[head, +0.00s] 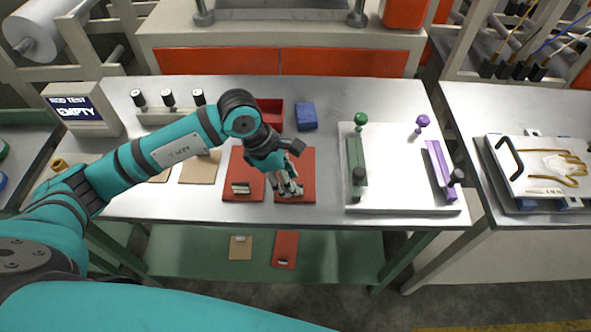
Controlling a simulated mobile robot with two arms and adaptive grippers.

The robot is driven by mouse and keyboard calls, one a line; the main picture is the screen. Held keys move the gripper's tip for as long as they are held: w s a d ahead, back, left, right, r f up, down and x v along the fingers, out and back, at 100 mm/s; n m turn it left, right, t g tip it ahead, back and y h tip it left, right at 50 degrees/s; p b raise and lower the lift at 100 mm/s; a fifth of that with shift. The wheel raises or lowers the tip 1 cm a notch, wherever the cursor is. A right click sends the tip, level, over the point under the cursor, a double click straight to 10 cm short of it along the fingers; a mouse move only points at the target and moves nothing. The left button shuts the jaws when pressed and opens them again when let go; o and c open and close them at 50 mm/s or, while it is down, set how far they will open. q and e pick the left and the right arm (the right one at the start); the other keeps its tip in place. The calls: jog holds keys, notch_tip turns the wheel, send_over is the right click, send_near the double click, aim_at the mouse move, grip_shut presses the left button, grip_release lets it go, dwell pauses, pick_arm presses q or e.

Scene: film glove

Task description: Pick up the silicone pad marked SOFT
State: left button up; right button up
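Two red pads lie side by side at the front of the steel table. The left red pad (236,175) has a small pale tag near its front edge, too small to read. The right red pad (308,170) lies partly under my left gripper (289,190), which points down over its front half. The gripper hides part of this pad and any marking there. I cannot tell whether the fingers touch the pad or how far apart they are. I cannot tell which pad is marked SOFT. My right gripper is not in view.
Tan pads (200,168) lie left of the red ones. A red tray (270,113) and blue block (306,116) stand behind. A white board (400,190) with green and purple bars is on the right. The lower shelf holds another tan pad (240,250) and red pad (286,246).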

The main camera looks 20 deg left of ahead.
pick_arm(q)
jog(key=shift+x, duration=1.2)
jog(key=shift+d+f, duration=0.15)
jog(key=shift+f, duration=0.15)
grip_shut()
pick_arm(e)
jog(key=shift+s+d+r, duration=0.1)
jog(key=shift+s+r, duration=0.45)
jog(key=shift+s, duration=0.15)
